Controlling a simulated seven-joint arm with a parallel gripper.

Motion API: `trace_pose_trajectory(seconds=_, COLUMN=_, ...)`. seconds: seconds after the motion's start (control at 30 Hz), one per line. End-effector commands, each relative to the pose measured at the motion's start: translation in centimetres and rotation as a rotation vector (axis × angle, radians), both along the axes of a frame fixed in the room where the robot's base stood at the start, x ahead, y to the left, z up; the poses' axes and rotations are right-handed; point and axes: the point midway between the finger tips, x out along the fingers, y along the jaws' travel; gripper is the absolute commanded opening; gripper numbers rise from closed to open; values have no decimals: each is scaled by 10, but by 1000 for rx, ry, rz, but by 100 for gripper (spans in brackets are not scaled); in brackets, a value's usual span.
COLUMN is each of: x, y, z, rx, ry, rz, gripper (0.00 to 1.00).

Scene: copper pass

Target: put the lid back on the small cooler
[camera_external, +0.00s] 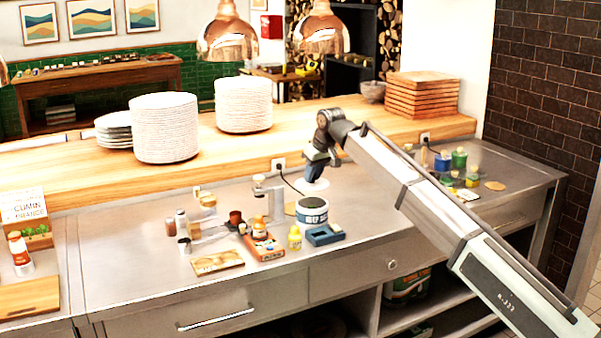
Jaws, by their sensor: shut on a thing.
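The small cooler seems to be the round tub (313,215) with dark lettering and a pale rim, upright on the steel counter. Its top looks dark inside the rim. My gripper (317,163) is above and slightly behind it, pointing down. It is shut on what looks like the lid (312,187), a white disc with a blue part above it. The lid appears roughly level and just above and behind the tub in the picture, apart from its rim. The fingertips are small and partly hidden, so the exact grip is unclear.
A blue tray (325,235) and a yellow bottle (295,237) stand close in front of the tub. A red box (263,248) with bottles is to the left. A metal post (268,195) stands behind left. Plate stacks (164,128) fill the wooden shelf. Counter right of the tub is clear.

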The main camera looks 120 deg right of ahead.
Motion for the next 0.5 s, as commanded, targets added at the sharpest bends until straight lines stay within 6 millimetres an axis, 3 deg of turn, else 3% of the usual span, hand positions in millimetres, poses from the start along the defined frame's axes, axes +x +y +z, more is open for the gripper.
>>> trace_pose_trajectory(seconds=0.5, x=0, y=0, z=-37, rx=0, ry=0, rz=0, gripper=0)
